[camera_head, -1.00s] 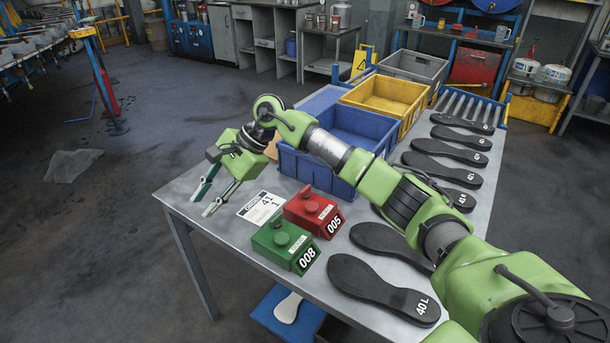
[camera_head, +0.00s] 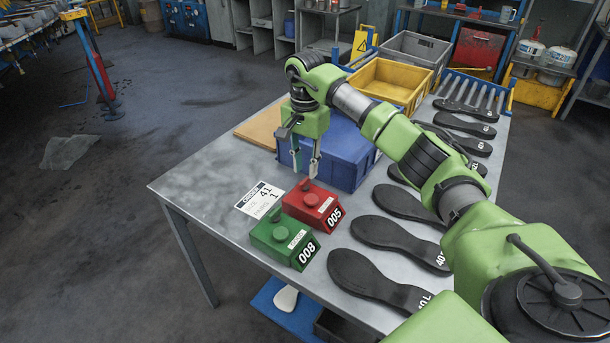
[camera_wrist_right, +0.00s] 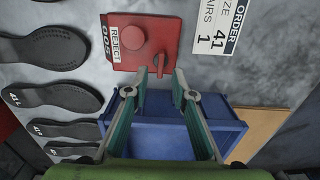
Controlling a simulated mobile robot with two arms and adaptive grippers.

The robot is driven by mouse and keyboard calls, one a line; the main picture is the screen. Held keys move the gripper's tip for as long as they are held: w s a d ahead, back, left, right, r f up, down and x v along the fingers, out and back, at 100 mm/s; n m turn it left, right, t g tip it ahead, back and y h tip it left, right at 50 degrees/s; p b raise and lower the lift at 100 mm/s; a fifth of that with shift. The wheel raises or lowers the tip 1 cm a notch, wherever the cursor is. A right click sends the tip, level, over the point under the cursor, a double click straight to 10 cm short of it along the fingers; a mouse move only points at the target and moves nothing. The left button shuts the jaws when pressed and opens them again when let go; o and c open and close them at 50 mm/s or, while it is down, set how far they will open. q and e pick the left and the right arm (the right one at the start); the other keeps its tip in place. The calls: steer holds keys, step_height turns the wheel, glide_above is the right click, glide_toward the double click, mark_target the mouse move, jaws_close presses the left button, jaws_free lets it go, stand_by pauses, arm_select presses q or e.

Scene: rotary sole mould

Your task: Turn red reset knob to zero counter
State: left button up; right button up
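The red counter box (camera_head: 325,214) sits on the table with its number window reading 005; the wrist view shows its REJECT label. A round red button (camera_wrist_right: 132,38) is on its top, and a small red knob (camera_wrist_right: 159,62) sticks out near its edge. My right gripper (camera_head: 305,173) points down just behind the red box, above the table. In the wrist view its two fingers (camera_wrist_right: 161,78) are apart, with the small knob showing just beyond and between the tips. I cannot tell whether they touch it. My left gripper is not in view.
A green counter (camera_head: 270,247) reading 008 stands beside the red one. An order card (camera_head: 259,199) lies to the left. A blue bin (camera_head: 345,158) is close behind my gripper. Black soles (camera_head: 370,280) lie to the right. The table's left part is clear.

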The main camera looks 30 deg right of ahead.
mark_target(305, 180)
step_height(305, 180, down, 4)
steer(key=shift+a+r, duration=0.1)
steer(key=shift+r, duration=0.1)
steer(key=shift+f, duration=0.3)
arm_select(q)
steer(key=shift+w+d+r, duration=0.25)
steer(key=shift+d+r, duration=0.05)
arm_select(e)
jaws_close()
